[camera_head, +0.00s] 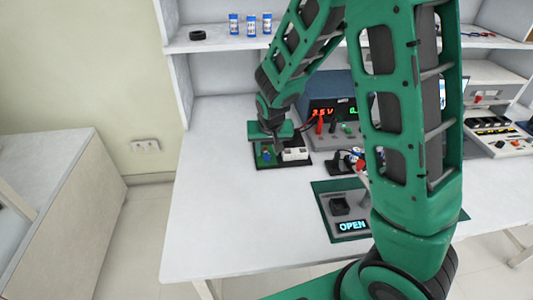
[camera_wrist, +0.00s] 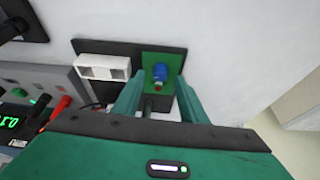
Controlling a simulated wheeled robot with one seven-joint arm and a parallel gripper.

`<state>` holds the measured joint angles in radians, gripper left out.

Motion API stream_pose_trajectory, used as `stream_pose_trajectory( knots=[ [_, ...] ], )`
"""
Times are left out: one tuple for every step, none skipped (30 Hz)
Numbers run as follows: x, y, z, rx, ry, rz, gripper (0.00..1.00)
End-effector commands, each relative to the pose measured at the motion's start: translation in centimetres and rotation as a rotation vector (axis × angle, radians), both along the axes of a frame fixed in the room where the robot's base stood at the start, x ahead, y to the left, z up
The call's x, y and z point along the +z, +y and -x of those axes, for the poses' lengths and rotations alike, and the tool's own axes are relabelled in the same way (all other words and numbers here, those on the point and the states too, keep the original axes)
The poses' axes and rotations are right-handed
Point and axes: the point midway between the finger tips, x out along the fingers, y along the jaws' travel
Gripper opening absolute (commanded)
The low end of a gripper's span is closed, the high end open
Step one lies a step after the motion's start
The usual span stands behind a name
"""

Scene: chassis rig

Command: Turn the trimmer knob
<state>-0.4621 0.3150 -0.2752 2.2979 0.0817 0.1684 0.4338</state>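My gripper (camera_head: 270,147) is above the board near the back left of the bench. In the wrist view my gripper (camera_wrist: 160,84) is open, with one green finger on each side of the trimmer and gaps between. I cannot tell whether the fingertips are level with the knob or above it.
A white block (camera_wrist: 103,67) stands beside the board on the same black base (camera_wrist: 125,47). A grey fixture reading OPEN (camera_head: 352,226) is nearer. The white bench (camera_head: 220,220) is clear at left and front.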

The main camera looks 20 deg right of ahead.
Motion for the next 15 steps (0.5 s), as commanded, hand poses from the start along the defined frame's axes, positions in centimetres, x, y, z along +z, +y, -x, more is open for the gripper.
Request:
stream_pose_trajectory(
  knots=[
    [-0.7, -0.1, -0.2, -0.001, 0.002, 0.001, 0.39],
    [-0.9, -0.1, -0.3, 0.000, 0.001, 0.001, 0.39],
    [-1.3, -0.1, -0.5, 0.001, 0.002, 0.001, 0.39],
    [-1.6, -0.1, -0.6, 0.001, 0.002, 0.001, 0.39],
    [-1.7, -0.1, -0.6, 0.001, 0.002, 0.000, 0.39],
    [-2.0, -0.1, -0.7, 0.001, 0.002, 0.000, 0.39],
    [-2.1, -0.1, -0.8, 0.001, 0.001, 0.000, 0.39],
    [-2.2, -0.2, -0.9, 0.001, 0.001, 0.000, 0.39],
    [-2.4, -0.2, -0.9, 0.001, 0.001, 0.000, 0.39],
    [-2.4, -0.2, -0.9, 0.001, 0.001, 0.000, 0.39],
    [-2.5, -0.2, -1.0, 0.000, 0.001, 0.000, 0.39],
    [-2.5, -0.2, -1.0, 0.000, 0.000, 0.000, 0.39],
    [-2.5, -0.2, -1.0, 0.000, 0.000, -0.001, 0.39],
    [-2.5, -0.2, -1.0, 0.000, 0.000, -0.001, 0.39],
    [-2.5, -0.2, -1.0, 0.000, 0.000, -0.001, 0.39]
  ],
)
